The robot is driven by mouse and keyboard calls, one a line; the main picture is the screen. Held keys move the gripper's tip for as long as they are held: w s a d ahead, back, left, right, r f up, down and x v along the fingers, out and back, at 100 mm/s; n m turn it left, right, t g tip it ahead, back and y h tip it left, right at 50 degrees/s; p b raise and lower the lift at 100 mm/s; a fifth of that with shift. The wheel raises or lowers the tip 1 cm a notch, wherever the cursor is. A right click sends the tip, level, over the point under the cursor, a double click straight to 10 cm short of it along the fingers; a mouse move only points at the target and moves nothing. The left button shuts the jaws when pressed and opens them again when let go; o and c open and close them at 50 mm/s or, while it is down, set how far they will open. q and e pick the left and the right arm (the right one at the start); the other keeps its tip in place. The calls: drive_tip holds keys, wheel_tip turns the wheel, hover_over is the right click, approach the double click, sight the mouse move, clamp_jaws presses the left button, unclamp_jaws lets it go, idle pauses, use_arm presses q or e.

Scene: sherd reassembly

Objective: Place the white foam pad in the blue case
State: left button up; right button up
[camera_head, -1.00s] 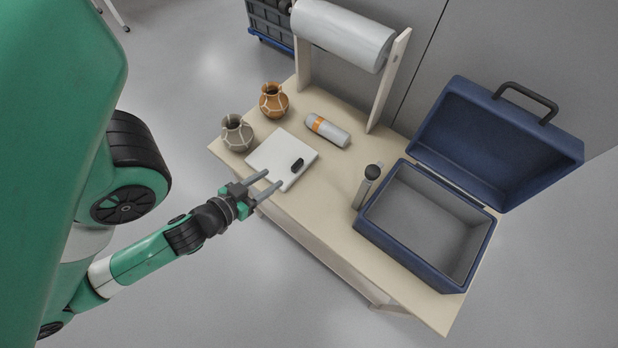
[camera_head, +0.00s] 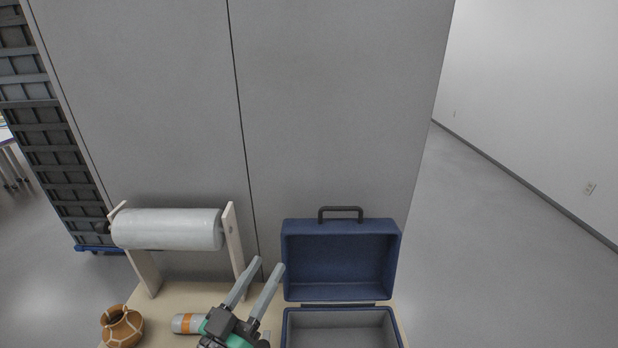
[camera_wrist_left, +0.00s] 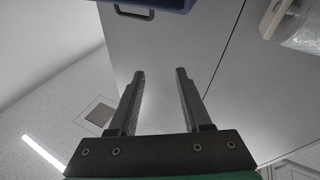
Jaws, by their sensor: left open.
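The blue case (camera_head: 341,258) stands open on the table, its lid raised at the back and its grey-lined inside (camera_head: 340,332) partly cut off by the bottom edge of the head view. A blue edge of the case also shows at the top of the left wrist view (camera_wrist_left: 165,4). My left gripper (camera_head: 264,267) is raised left of the case, fingers apart with nothing between them. The left wrist view shows its two fingers (camera_wrist_left: 160,78) open and empty. The white foam pad is in neither view now. My right gripper is not in view.
A white roll on a wooden stand (camera_head: 168,229) stands at the back left of the table. An orange-brown pot (camera_head: 121,326) and a grey cylinder with an orange band (camera_head: 186,323) are in front of it. A grey wall panel (camera_head: 330,110) rises behind the table.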

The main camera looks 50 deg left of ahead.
use_arm(q)
drive_tip(key=d+r+m+t+h, duration=0.2)
drive_tip(key=d+r, duration=0.3)
drive_tip(key=r, duration=0.5)
drive_tip(key=d+r+m+t+h, duration=0.2)
drive_tip(key=d+r+t+h, duration=0.1)
drive_tip(key=r, duration=0.8)
drive_tip(key=d+r+m+t+h, duration=0.3)
drive_tip(key=d+r+h, duration=0.2)
drive_tip(key=r, duration=0.5)
drive_tip(key=shift+w+d+r, duration=0.15)
drive_tip(key=shift+d+r, duration=0.15)
drive_tip(key=shift+d, duration=0.75)
drive_tip(key=shift+o, duration=0.6)
drive_tip(key=shift+r, duration=0.1)
drive_tip(key=o, duration=0.6)
drive_tip(key=shift+c, duration=0.2)
drive_tip(key=shift+a+y, duration=0.1)
drive_tip(key=shift+y, duration=0.2)
